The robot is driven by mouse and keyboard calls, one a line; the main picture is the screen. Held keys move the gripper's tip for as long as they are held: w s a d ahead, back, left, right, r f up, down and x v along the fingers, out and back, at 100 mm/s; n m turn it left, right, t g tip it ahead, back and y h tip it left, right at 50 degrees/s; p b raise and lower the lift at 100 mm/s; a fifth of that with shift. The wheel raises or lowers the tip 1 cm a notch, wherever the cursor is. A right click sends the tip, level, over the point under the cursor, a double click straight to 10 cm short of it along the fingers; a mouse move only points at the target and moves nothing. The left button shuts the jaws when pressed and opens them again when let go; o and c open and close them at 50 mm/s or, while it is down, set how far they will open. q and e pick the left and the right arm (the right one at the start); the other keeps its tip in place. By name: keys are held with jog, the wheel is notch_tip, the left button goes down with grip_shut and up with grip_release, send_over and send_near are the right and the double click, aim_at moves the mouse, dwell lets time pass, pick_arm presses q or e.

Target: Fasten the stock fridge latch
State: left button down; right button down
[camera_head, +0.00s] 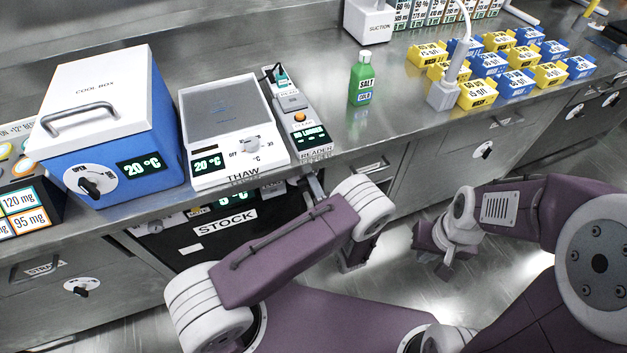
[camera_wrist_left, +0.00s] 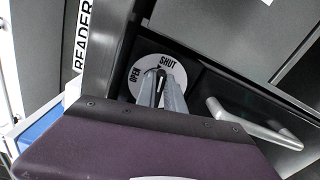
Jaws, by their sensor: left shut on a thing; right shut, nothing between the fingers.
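My left gripper (camera_wrist_left: 161,88) is shut on the dark latch knob at the dial's middle. The fingers cover most of the knob, and its visible tip lies near the SHUT mark. My right gripper (camera_head: 432,240) is shut and empty, low in front of the cabinets, away from the fridge.
A grey bar handle (camera_wrist_left: 245,122) stands out right of the dial. Yellow and blue bins stand further right. Floor before the cabinets is open.

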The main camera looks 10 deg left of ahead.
pick_arm(q)
jog(key=shift+f+m, duration=0.2)
jog(key=shift+m, duration=0.8)
jog(key=c, duration=1.4)
grip_release()
jog(key=shift+c, duration=0.2)
jog(key=v, duration=0.9)
jog(key=shift+p, duration=0.45)
